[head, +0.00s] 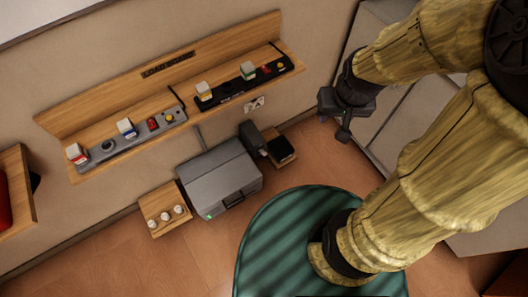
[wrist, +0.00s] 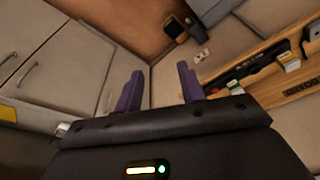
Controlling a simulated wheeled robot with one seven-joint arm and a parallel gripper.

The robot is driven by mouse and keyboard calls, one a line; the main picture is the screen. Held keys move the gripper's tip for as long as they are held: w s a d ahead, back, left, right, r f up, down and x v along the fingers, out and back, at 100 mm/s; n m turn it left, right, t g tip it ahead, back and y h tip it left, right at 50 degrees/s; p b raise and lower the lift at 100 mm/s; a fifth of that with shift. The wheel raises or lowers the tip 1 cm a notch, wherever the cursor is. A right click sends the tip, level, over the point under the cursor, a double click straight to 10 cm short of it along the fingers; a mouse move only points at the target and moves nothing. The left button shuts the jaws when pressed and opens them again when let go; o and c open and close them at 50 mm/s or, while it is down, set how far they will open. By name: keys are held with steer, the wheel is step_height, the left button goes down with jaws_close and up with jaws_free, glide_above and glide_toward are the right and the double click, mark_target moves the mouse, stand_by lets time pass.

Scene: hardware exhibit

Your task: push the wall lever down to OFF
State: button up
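A small pale wall plate (head: 255,103) with a dark part on it is on the wall under the right end of the wooden shelf. It looks like the wall lever, but it is too small to tell its position or any OFF marking. It also shows in the wrist view (wrist: 201,56), beyond the fingers. My gripper (head: 343,131) is in the air to the right of the plate and apart from it. In the wrist view its two purple fingers (wrist: 159,88) are spread with nothing between them.
A wooden shelf (head: 140,88) carries control panels. Below stand a grey box (head: 222,172), a dark device (head: 282,151) and a small wooden stand (head: 153,208) with white knobs. Pale cabinets (head: 395,125) are close by my gripper on the right. A green striped round surface (head: 275,235) is in front.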

steer(key=w+a+f+n+t+y+b, duration=0.15)
steer(key=w+f+b, duration=0.5)
steer(key=f, duration=0.65)
steer(key=w+f+n+t+b, duration=0.15)
steer(key=w+f+b, duration=0.35)
steer(key=f+b, duration=0.5)
steer(key=w+a+f+n+t+b, duration=0.15)
steer(key=w+f+b, duration=0.35)
steer(key=f, duration=1)
steer(key=s+a+f+n+t+y+b, duration=0.1)
steer(key=a+f+t+y+b, duration=0.1)
steer(key=f+b, duration=0.7)
steer(key=a+f+n+t+y+b, duration=0.1)
steer(key=a+f+y+b, duration=0.3)
steer(key=f, duration=2.1)
steer(key=t+b, duration=0.1)
steer(key=b, duration=0.5)
steer(key=shift+s+b, duration=0.3)
steer(key=shift+s, duration=0.05)
steer(key=shift+a, duration=0.1)
